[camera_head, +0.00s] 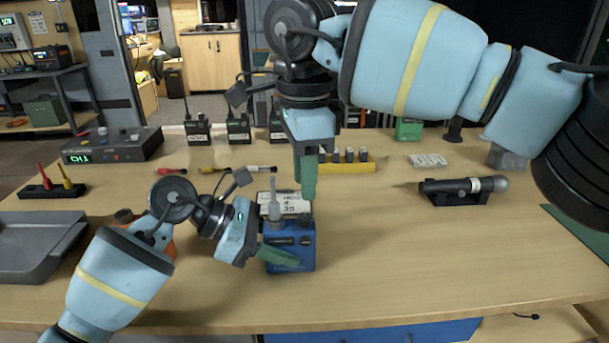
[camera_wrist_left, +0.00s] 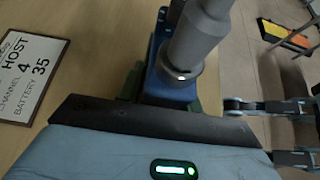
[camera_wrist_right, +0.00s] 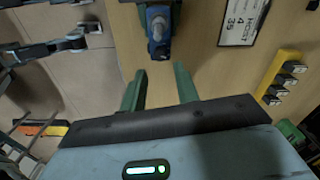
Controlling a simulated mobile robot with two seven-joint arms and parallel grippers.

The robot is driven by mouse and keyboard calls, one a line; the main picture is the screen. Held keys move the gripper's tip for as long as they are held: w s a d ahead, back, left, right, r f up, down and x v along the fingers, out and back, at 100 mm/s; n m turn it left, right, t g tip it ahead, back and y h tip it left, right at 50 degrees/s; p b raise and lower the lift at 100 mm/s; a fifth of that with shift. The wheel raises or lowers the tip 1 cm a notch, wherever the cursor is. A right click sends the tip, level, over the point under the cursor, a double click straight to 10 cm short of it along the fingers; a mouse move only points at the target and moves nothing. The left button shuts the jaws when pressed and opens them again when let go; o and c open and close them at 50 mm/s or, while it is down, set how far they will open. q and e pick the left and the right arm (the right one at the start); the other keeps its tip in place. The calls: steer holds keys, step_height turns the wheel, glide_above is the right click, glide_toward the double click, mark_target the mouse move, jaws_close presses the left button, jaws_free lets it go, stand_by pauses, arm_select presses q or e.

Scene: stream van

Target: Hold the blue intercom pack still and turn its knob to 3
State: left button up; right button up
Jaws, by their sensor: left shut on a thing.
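The blue intercom pack (camera_head: 298,258) stands near the front edge of the table. It also shows in the left wrist view (camera_wrist_left: 172,88) and the right wrist view (camera_wrist_right: 159,47). A grey upright cylinder (camera_wrist_left: 197,45) with a small white mark stands on its top; I cannot tell whether it is the knob or an antenna, and no knob number is readable. My left gripper (camera_head: 276,256) is shut on the pack from the left. My right gripper (camera_head: 307,176) points down above and behind the pack. Its fingers (camera_wrist_right: 160,88) are apart and empty.
A card (camera_wrist_right: 243,20) reading HOST, channel 4, battery 35 lies behind the pack. A yellow holder (camera_head: 347,167) with several small items is behind it. A microphone (camera_head: 463,188) rests on the right and a grey tray (camera_head: 35,250) on the left. Table between pack and microphone is clear.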

arm_select(q)
steer(key=o, duration=1.2)
steer(key=shift+a, duration=0.1)
steer(key=v, duration=1.2)
steer(key=shift+f, duration=0.1)
